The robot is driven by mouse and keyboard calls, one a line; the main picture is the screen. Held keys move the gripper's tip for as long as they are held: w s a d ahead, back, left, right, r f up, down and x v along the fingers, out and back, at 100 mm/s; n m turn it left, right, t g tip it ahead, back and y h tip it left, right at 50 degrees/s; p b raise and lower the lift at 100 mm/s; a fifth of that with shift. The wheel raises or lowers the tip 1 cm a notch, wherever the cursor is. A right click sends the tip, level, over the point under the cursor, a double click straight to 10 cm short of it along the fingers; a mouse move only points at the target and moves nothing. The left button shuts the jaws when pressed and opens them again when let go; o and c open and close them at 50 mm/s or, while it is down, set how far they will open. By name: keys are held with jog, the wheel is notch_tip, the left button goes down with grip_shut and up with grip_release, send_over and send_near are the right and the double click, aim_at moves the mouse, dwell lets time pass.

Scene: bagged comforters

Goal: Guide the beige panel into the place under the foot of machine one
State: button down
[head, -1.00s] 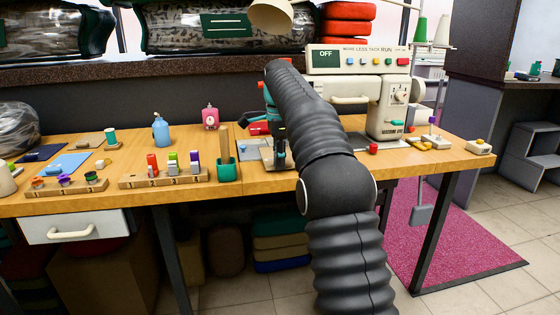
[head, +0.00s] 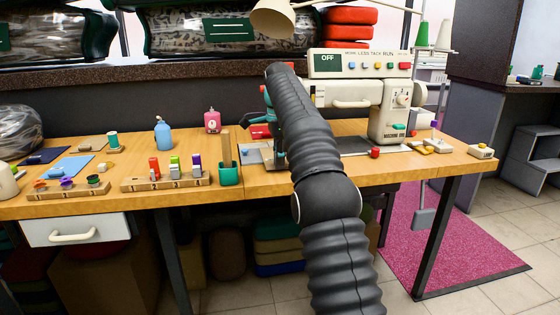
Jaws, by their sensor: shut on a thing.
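Machine one (head: 390,122) is the cream sewing machine on the right part of the wooden table, with a panel reading OFF on top. My gripper (head: 276,154) is low over the table at the machine's left end, mostly hidden behind my black arm. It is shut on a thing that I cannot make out. The beige panel cannot be clearly told apart there. The machine's foot is hidden behind the arm too.
A green cup (head: 229,174) with a wooden stick stands close left of my gripper. Wooden racks of spools (head: 166,181) and bottles (head: 162,134) are farther left. A red knob (head: 375,153) and small beige blocks (head: 437,146) lie right of the arm.

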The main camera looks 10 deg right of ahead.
jog(key=shift+w, duration=0.2)
jog(key=shift+f, duration=0.15)
dwell(0.5)
jog(key=shift+c, duration=1.6)
grip_release()
